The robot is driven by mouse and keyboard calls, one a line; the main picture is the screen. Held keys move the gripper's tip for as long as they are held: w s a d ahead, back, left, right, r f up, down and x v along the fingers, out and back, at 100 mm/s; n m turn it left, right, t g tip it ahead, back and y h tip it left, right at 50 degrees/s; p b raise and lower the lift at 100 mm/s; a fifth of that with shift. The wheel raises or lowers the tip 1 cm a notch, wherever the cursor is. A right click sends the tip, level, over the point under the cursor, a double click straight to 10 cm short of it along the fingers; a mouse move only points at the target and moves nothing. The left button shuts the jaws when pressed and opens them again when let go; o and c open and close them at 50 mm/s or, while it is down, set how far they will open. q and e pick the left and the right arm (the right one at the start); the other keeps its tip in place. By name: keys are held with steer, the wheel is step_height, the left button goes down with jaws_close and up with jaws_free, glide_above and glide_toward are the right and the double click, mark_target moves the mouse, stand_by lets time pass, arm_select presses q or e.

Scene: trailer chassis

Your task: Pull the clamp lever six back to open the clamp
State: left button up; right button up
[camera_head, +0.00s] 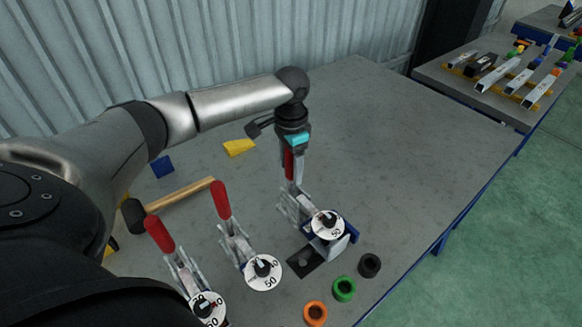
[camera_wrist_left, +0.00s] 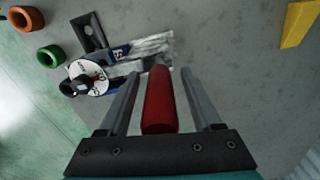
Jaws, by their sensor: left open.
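The clamp at the right of the row has a red lever handle (camera_head: 289,166) standing upright and a white disc marked 50 (camera_head: 328,224). My left gripper (camera_head: 292,172) comes down over this handle from above. In the left wrist view the red handle (camera_wrist_left: 160,100) lies between the two open fingers of my left gripper (camera_wrist_left: 160,85), with a visible gap on each side. The clamp's disc (camera_wrist_left: 86,78) and metal linkage (camera_wrist_left: 145,48) show beyond the fingertips. The upper handle is partly hidden by my gripper in the head view. My right gripper is not in view.
Two more red-handled clamps (camera_head: 221,200) (camera_head: 160,234) stand to the left. A hammer (camera_head: 178,195), a yellow wedge (camera_head: 238,147) and a blue block (camera_head: 161,166) lie behind. Orange (camera_head: 315,313), green (camera_head: 343,289) and black (camera_head: 369,265) rings lie in front. The grey tabletop (camera_head: 400,150) is clear at right.

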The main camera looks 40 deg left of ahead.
arm_select(q)
jaws_close()
stand_by(0.6)
stand_by(0.9)
